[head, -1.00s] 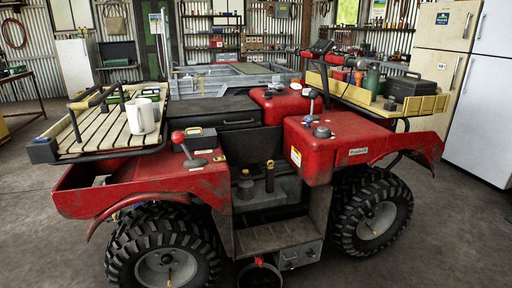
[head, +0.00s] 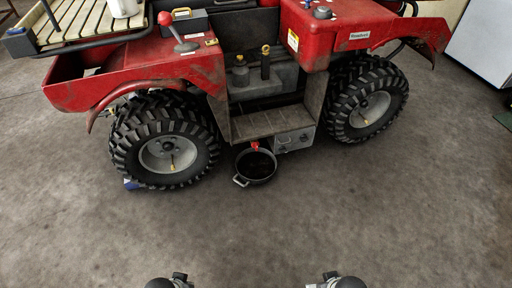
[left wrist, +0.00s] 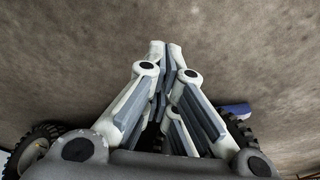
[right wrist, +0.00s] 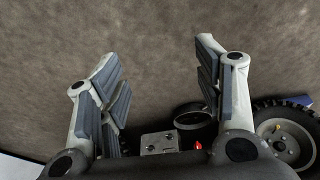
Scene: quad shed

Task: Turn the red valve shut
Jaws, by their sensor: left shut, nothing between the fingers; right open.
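The red valve (head: 255,145) is a small red piece low on the quad bike's underside, just above a black round pan (head: 256,167) on the floor. It also shows as a red spot in the right wrist view (right wrist: 197,147), by a grey metal box. My left gripper (left wrist: 163,45) is shut with its fingers together and nothing between them. My right gripper (right wrist: 158,52) is open and empty. In the head view only small parts of the left gripper (head: 168,282) and right gripper (head: 338,282) show at the bottom edge, well apart from the valve.
The red quad bike (head: 165,75) stands across the top, with big black tyres (head: 167,140) on both sides of the valve. A grey metal box (head: 296,139) hangs right of the valve. A white fridge (head: 483,45) stands at the right. The concrete floor (head: 260,230) in front is clear.

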